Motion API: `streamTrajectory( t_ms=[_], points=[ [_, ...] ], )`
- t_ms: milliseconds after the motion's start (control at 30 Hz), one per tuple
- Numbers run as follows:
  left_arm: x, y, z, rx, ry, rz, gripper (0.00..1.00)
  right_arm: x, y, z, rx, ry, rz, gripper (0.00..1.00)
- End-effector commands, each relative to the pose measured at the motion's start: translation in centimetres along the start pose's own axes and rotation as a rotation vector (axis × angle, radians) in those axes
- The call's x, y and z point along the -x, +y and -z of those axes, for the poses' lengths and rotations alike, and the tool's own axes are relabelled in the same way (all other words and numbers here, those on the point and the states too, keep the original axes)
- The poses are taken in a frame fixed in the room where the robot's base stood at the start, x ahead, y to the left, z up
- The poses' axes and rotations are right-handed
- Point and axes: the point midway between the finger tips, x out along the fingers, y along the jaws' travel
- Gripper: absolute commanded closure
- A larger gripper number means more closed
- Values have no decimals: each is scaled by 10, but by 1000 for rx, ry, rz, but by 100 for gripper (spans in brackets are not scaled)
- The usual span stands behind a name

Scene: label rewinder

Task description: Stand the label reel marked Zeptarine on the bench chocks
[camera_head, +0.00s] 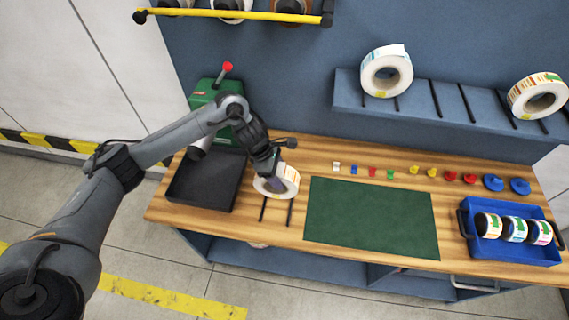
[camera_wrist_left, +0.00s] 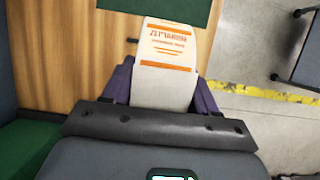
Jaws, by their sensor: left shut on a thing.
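My left gripper (camera_head: 274,178) is shut on a white label reel (camera_head: 286,184) with orange print. The reel is upright, at the upper end of the two dark bench chocks (camera_head: 263,209); I cannot tell whether it rests on them or is just above. In the left wrist view the reel's label strip (camera_wrist_left: 165,60) shows between the purple fingers of the gripper (camera_wrist_left: 165,88). Its orange heading is blurred but looks like Zeptarine. The fingers hide part of the reel. My right gripper is not in view.
A black tray (camera_head: 190,204) lies left of the chocks and a green mat (camera_head: 345,237) right of them. Small coloured pieces line the bench's back. A blue crate (camera_head: 526,253) with reels stands at right. A blue shelf (camera_head: 425,95) holds two more reels. A green machine (camera_head: 203,95) stands behind.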

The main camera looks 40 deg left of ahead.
Motion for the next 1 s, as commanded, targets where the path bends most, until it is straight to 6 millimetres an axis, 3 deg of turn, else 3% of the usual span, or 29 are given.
streamTrajectory(
  t_ms=[467, 1000],
  points=[
    [-19, -2, 8, -1, -3, -2, 97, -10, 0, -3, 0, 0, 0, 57],
    [-60, -2, 25, 0, -3, -1, 97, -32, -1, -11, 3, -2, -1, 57]
  ],
)
